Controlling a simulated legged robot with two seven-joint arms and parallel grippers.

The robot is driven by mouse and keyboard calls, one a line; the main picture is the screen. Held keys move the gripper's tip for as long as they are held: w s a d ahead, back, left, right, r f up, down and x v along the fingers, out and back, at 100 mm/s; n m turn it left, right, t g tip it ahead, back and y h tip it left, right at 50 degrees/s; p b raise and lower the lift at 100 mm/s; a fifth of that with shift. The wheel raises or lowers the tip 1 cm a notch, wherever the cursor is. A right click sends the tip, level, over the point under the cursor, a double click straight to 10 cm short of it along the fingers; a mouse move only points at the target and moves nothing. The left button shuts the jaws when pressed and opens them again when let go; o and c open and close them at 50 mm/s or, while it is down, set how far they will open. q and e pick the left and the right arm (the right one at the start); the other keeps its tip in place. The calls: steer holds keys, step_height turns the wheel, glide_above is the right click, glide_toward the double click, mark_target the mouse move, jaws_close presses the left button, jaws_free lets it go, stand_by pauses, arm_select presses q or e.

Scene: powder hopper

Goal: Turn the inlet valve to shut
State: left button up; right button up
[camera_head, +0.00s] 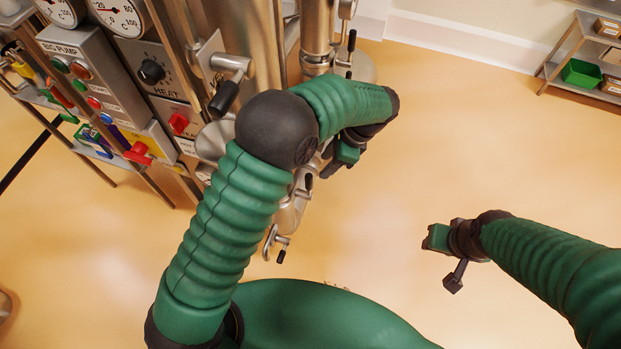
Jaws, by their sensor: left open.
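Several valve handles show on the steel hopper machine, and I cannot tell which is the inlet valve. One black-gripped lever (224,97) is on the front, left of my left arm's elbow. Another black-handled lever (351,44) is on the upright pipe at the top. A small valve with a black-tipped handle (282,249) is low on the machine. My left gripper (338,162) is open, partly hidden under its own forearm, close to the machine's lower pipework; contact cannot be told. My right gripper (434,239) hangs over bare floor, far from the valves; its jaws are unclear.
The control panel (88,75) with gauges, coloured buttons and a black HEAT knob (151,71) stands at the upper left. A shelf (562,70) with a green bin (581,73) is at the far right. The floor (465,130) between is clear. My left arm hides part of the machine.

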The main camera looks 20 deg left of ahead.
mark_target(310, 181)
arm_select(q)
steer(key=b+x, duration=0.1)
steer(key=x, duration=1.1)
steer(key=shift+w+f, duration=0.1)
steer(key=shift+f, duration=0.3)
jaws_close()
steer(key=shift+r, duration=0.1)
stand_by(0.4)
